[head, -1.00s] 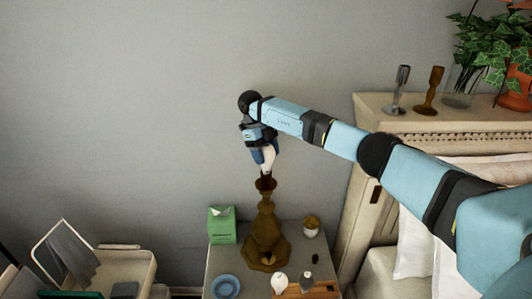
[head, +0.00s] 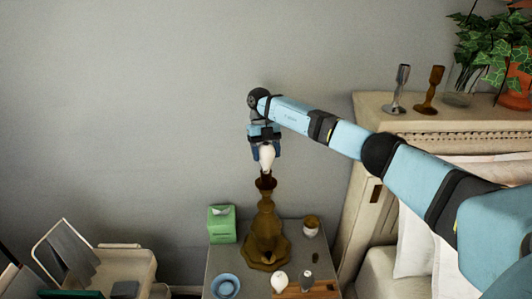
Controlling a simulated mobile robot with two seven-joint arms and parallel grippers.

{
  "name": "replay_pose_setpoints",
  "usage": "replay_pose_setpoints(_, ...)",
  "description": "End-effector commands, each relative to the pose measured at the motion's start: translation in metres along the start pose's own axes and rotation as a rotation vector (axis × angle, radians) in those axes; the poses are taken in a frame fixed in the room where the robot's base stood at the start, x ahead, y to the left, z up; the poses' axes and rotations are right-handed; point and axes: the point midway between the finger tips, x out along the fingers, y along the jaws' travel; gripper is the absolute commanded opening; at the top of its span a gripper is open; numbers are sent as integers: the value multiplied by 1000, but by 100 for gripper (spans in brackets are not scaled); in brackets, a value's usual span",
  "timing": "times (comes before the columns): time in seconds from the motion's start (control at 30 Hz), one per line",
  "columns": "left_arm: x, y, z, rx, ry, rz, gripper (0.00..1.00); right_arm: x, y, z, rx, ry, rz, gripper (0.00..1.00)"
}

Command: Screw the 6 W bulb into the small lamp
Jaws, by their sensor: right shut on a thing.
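The small lamp (head: 266,230) is a brown-gold stand with a wide foot on the bedside table and a narrow neck. It has no shade. My right gripper (head: 265,154) is above it, pointing down, shut on a white bulb (head: 267,157). The bulb is upright, its lower end at the dark socket (head: 265,180) on top of the lamp. I cannot tell how deep it sits in the socket, and no wattage mark is readable. A second white, bulb-like thing (head: 279,281) lies at the table's front. My left gripper is not in view.
On the bedside table (head: 228,258) are a green tissue box (head: 221,225), a blue dish (head: 225,286), a small pot (head: 310,226) and a wooden tray (head: 318,290) with a small bottle. The bed's headboard (head: 375,130) stands at right. The wall behind is clear.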

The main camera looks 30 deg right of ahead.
Motion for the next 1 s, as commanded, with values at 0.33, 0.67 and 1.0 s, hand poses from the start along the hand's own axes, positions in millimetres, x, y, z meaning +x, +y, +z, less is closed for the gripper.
replay_pose_setpoints(0.33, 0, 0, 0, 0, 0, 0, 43, 0, 0, 0, 90, 1, 37, 37)
replay_pose_setpoints(0.67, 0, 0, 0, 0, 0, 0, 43, 0, -1, 0, 337, 0, 140, 37)
replay_pose_setpoints(1.0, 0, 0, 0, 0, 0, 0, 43, 0, 0, 0, 367, 0, 151, 76)
